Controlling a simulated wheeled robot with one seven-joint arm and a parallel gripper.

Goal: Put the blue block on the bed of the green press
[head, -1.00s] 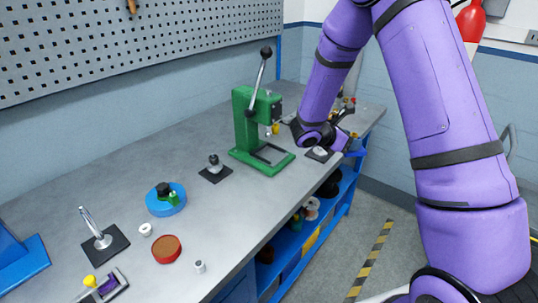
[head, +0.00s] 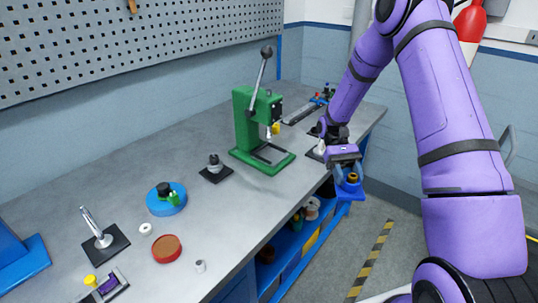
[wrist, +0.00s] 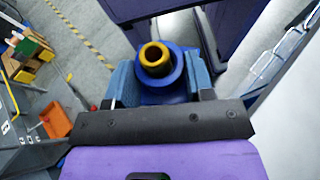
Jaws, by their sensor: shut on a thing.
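My gripper (head: 345,163) is out past the front edge of the bench, right of the green press (head: 246,122). It is shut on the blue block (head: 350,188), which has a yellow ring on top. In the wrist view the blue block (wrist: 162,93) sits between the two fingers, with the hollow yellow ring (wrist: 155,59) rising from it. The bed (head: 283,163) of the press is an open green frame low at its front, with nothing seen on it. The press's lever points up.
On the bench (head: 212,238) stand a black pad with a knobbed post (head: 215,168), a round blue fixture (head: 160,208), a red-brown disc (head: 166,249) and small cylinders. A dark rail (head: 300,113) lies behind the press. Shelves (head: 290,240) sit below the bench.

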